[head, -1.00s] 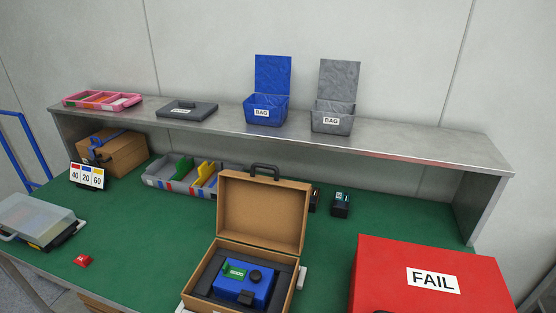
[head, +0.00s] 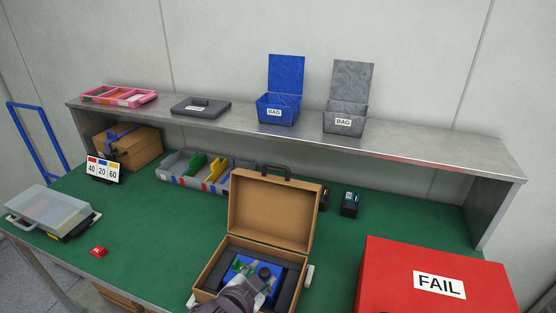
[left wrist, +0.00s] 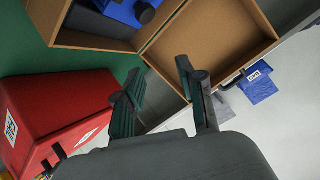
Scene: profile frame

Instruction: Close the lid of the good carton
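The brown carton (head: 210,277) stands on the green bench with its lid (head: 270,215) raised upright at the back, a dark handle on the lid's top edge. A blue device (head: 240,265) sits in dark foam inside it, partly hidden by my gripper. My left gripper (head: 246,287) is over the carton's front part. In the left wrist view its two fingers (left wrist: 162,92) are spread with nothing between them. The lid's inner face (left wrist: 215,40) and the blue device (left wrist: 125,12) show beyond them. My right gripper is not in view.
A red FAIL box (head: 400,270) stands right of the carton. A grey divided bin (head: 185,172) and a dark small unit (head: 350,204) are behind it. A steel shelf (head: 420,150) runs along the back with a blue BAG bin (head: 280,108). Green bench left of the carton is mostly clear.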

